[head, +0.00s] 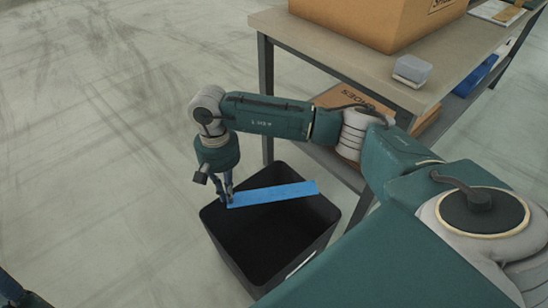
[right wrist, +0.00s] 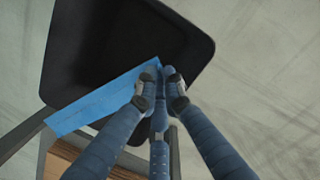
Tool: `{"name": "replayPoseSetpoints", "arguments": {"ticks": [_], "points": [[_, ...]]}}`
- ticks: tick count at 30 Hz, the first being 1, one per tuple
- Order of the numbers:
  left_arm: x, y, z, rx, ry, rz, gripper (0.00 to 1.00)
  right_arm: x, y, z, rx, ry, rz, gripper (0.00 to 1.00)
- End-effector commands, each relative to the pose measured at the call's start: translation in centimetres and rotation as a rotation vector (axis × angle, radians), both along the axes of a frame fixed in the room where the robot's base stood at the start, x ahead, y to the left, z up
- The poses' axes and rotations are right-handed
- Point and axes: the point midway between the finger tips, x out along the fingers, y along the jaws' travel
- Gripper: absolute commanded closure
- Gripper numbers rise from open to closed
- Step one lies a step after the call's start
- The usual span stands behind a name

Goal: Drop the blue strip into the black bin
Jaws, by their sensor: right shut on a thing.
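The blue strip (head: 275,194) is a flat, straight piece held near its left end by my right gripper (head: 229,198). It extends to the right above the opening of the black bin (head: 260,262). In the right wrist view, the fingers of my right gripper (right wrist: 162,76) are shut on one end of the blue strip (right wrist: 102,99). There the strip crosses over the black bin (right wrist: 203,47), and its far end reaches past the rim. My left gripper cannot be made out; only a bit of my left arm shows at the head view's bottom left corner.
A table (head: 275,20) stands behind and right of the bin, with a large cardboard box (head: 372,20) and a small clear-lidded container (head: 411,70) on top. Another cardboard box (head: 345,97) sits on the shelf below. The floor at left is clear.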

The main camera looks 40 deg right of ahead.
Motion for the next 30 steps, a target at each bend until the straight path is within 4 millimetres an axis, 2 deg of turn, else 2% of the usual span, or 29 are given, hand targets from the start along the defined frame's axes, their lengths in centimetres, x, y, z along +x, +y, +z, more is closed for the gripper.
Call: {"name": "replayPoseSetpoints", "arguments": {"ticks": [1,4,15,16,19,30], "points": [[0.12,-0.03,-0.69,0.001,0.004,0.0,0.6,-0.08,0.04,-0.95,0.0,0.002,0.0,1.0],[0.12,-0.03,-0.94,0.002,0.005,0.0,0.6,-0.05,0.05,-1.45,0.001,0.002,0.0,1.0],[0.16,-0.05,-1.03,0.002,0.007,0.001,0.6,-0.04,0.01,-1.74,0.0,0.001,0.0,1.0],[0.16,-0.05,-1.03,0.002,0.007,0.001,0.6,-0.04,0.01,-1.74,0.0,0.001,0.0,0.9],[0.17,-0.06,-1.05,0.002,0.007,0.0,0.6,-0.04,0.0,-1.73,0.0,0.001,0.0,0.71],[0.16,0.0,-1.0,0.002,0.007,0.001,0.6,0.08,-0.02,-1.26,0.0,-0.001,0.0,0.7]]}}
